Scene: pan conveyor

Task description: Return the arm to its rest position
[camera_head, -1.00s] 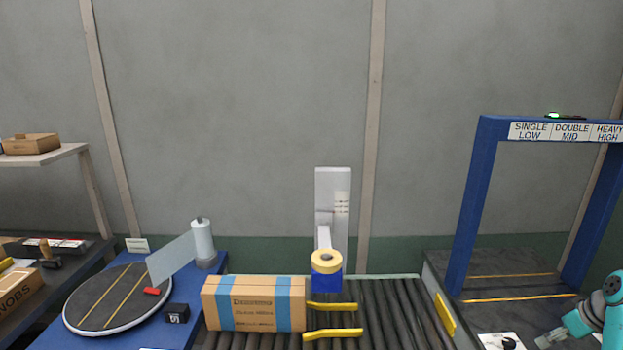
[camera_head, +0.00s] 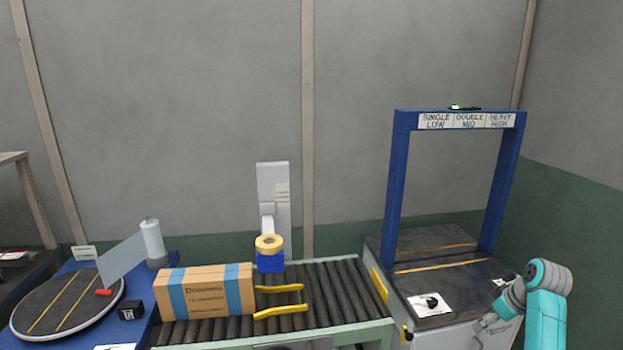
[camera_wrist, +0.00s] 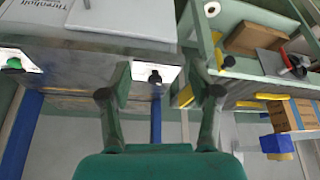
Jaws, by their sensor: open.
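My teal arm stands at the right in the head view, and my gripper (camera_head: 488,322) hangs low in front of the white cabinet under the blue frame. In the wrist view my gripper (camera_wrist: 160,95) shows two dark fingers spread well apart with nothing between them. A white card with a black knob (camera_wrist: 154,77) shows behind the gap between the fingers. The gripper appears clear of everything around it.
A cardboard box with blue bands (camera_head: 205,291) sits on the roller conveyor (camera_head: 335,290) beside yellow guides (camera_head: 280,311). A blue gate frame (camera_head: 396,185) stands on the dark bench at right. A round turntable (camera_head: 65,305) is at left. A tape dispenser (camera_head: 270,258) stands behind the conveyor.

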